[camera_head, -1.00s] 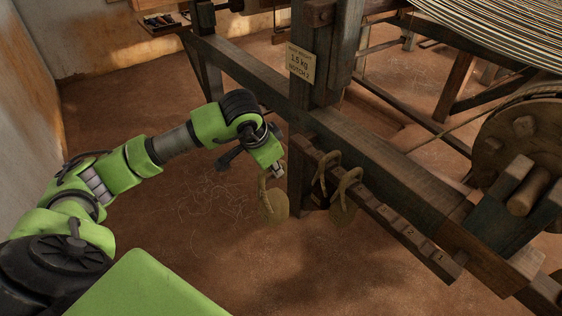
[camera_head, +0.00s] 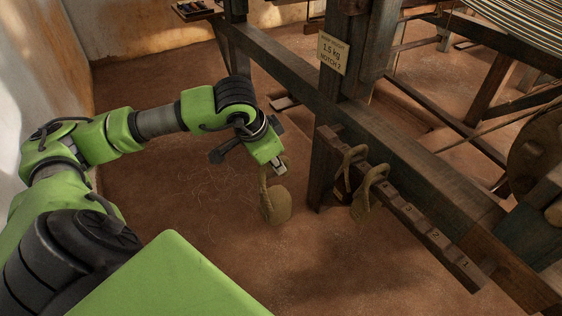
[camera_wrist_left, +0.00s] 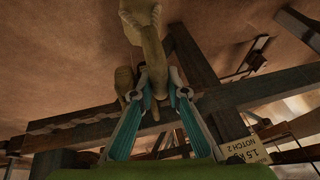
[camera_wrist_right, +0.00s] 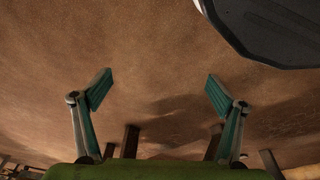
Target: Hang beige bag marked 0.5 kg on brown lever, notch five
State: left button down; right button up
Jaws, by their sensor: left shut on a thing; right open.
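My left gripper (camera_head: 278,166) is shut on the rope loop of a beige bag (camera_head: 276,205), which hangs in the air left of the brown lever's far end. The bag also shows in the left wrist view (camera_wrist_left: 150,45), beyond the fingers. I cannot read a mark on it. The brown lever (camera_head: 410,212) slopes down toward the lower right, with numbered notches; 1 and 2 are near its lower end. Another beige bag (camera_head: 362,204) hangs by its loop on the lever; a further loop shows beside it. My right gripper (camera_wrist_right: 157,92) is open and empty in the right wrist view.
A sign (camera_head: 333,53) on the loom post reads 1.5 kg, notch 2. The dark post (camera_head: 326,175) and long beam (camera_head: 415,160) stand close to the lever. A pale wall (camera_head: 40,60) is at the left. Bare floor (camera_head: 215,220) lies under the held bag.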

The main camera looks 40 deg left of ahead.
aim_at(258, 166)
pick_arm(q)
jog(key=shift+s+a+b, duration=0.35)
jog(key=shift+s+b, duration=0.15)
jog(key=shift+s, duration=0.3)
jog(key=shift+s+a+r+b, duration=0.1)
jog(key=shift+s+a+b, duration=0.1)
jog(key=shift+s+b, duration=0.15)
jog(key=shift+s+a+b, duration=0.2)
jog(key=shift+s+b, duration=0.15)
jog(key=shift+s, duration=0.05)
jog(key=shift+s+a+r+b, duration=0.1)
jog(key=shift+s+r+b, duration=0.05)
jog(key=shift+s+b, duration=0.3)
pick_arm(e)
jog(key=w+v, duration=0.2)
jog(key=v, duration=0.9)
jog(key=shift+w+r+t, duration=0.4)
jog(key=shift+w+r, duration=0.25)
jog(key=shift+w, duration=0.05)
pick_arm(q)
jog(key=shift+r, duration=0.1)
